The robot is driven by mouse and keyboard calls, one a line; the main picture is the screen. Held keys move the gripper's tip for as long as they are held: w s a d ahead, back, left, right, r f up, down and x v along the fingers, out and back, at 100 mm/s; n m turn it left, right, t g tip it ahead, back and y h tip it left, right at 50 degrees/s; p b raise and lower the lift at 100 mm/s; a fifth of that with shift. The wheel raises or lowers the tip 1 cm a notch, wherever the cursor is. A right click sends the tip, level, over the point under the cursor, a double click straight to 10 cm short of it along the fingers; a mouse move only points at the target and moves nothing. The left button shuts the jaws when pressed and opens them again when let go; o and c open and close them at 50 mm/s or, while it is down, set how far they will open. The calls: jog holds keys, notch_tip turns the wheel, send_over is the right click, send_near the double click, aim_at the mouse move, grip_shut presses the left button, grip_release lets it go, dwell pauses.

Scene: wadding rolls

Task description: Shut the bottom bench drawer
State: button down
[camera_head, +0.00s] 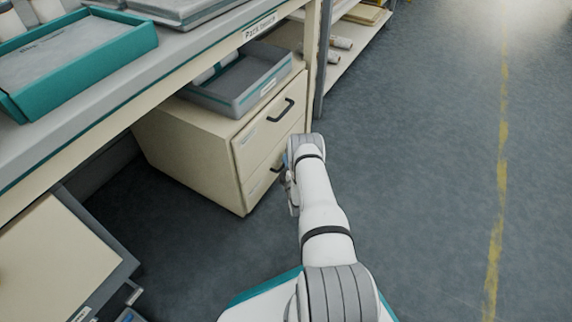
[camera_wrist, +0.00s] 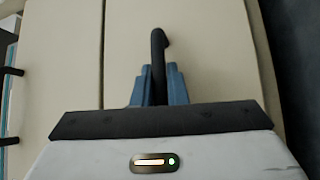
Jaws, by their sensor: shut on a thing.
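The bottom bench drawer (camera_head: 262,182) is the lower cream front of the drawer unit under the bench. It looks about flush with the top drawer (camera_head: 268,118), though my arm hides part of it. The bottom drawer front fills the middle and right of the wrist view (camera_wrist: 215,60). Its black handle (camera_wrist: 158,45) stands upright in that turned view. My gripper (camera_wrist: 158,88) has its blue fingers on both sides of the handle and is shut on it. In the head view my gripper (camera_head: 284,168) is at the drawer front, partly hidden by my wrist.
A grey tray (camera_head: 225,100) sits on top of the drawer unit, under the bench top (camera_head: 130,85). A teal tray (camera_head: 90,65) lies on the bench. A cream surface (camera_head: 55,260) stands at lower left. Open floor (camera_head: 430,180) lies to the right.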

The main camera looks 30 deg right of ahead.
jog(key=shift+w+a, duration=0.25)
jog(key=shift+w, duration=0.05)
jog(key=c, duration=1.5)
grip_release()
jog(key=shift+o, duration=0.2)
jog(key=r+p+v, duration=0.1)
jog(key=p+v, duration=0.2)
jog(key=v, duration=0.5)
jog(key=shift+d+f, duration=0.2)
jog(key=shift+f, duration=0.25)
